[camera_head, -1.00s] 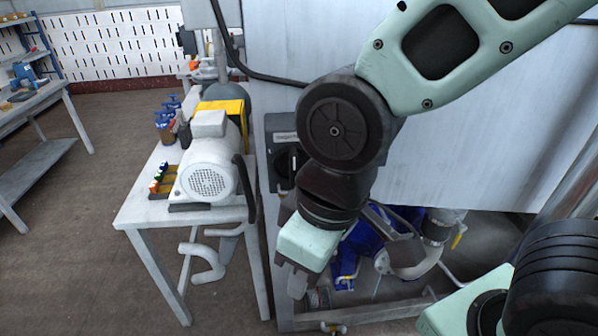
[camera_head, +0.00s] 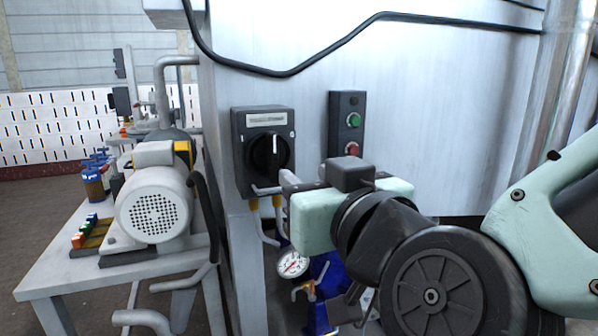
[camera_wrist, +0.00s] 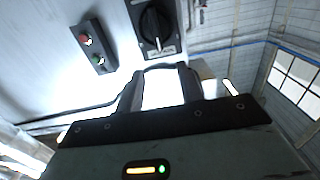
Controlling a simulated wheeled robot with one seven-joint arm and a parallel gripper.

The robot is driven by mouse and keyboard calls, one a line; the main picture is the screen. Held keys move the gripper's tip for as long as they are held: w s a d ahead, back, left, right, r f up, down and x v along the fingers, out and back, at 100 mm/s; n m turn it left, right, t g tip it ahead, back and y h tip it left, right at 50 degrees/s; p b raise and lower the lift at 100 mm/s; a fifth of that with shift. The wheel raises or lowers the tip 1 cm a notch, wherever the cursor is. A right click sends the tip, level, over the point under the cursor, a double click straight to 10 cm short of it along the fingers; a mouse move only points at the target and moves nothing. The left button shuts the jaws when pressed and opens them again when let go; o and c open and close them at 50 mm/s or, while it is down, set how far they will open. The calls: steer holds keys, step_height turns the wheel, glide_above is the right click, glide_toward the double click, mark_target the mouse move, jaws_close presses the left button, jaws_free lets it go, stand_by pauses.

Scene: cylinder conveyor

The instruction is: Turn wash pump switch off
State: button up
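The wash pump switch is a dark grey box with a black rotary knob (camera_head: 268,152) on the pale metal cabinet. The white mark on the knob stands upright in the head view. In the wrist view the knob (camera_wrist: 155,24) is just beyond my fingers, with its white mark toward them. My gripper (camera_head: 272,188) is just below and in front of the box, pointing at its lower part. In the wrist view my gripper (camera_wrist: 159,72) has its two fingers apart with nothing held. I see no contact with the knob.
A button box (camera_head: 346,124) with a green and a red button is right of the switch. A motor (camera_head: 154,204) stands on a table (camera_head: 42,281) at left. A pressure gauge (camera_head: 292,263) and pipes are below my gripper. A black cable (camera_head: 330,50) crosses the cabinet above.

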steer(key=p, duration=0.9)
glide_toward(275, 148)
steer(key=p+x, duration=0.1)
steer(key=x, duration=1)
steer(key=shift+r, duration=0.1)
jaws_close()
